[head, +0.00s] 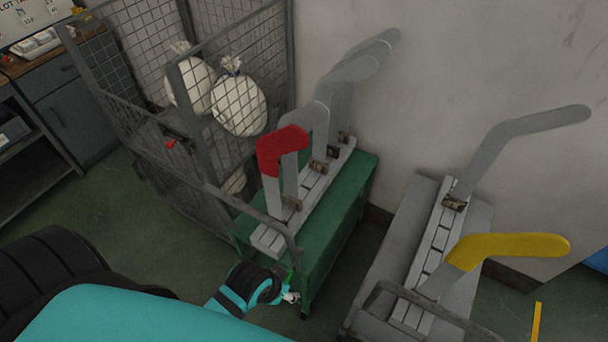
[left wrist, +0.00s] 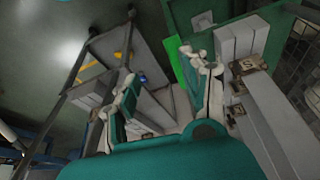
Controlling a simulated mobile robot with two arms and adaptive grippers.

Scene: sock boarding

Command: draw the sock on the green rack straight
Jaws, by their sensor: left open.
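A red sock (head: 281,148) sits over the bent top of the nearest grey leg-shaped board on the green rack (head: 332,230). Its lower edge ends a short way below the bend, and bare grey board (head: 272,197) shows under it. My left gripper (head: 290,296) is low beside the front corner of the green rack, well below the sock. In the left wrist view its two fingers (left wrist: 165,85) are spread with nothing between them. The green rack (left wrist: 200,18) shows there at the upper right; the red sock does not show. My right gripper is not in view.
A grey rack (head: 375,283) to the right carries a yellow sock (head: 510,248) on one board and a bare board (head: 525,125). A wire cage (head: 205,165) with white sacks (head: 238,104) stands close left of the green rack. A narrow floor gap separates the racks.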

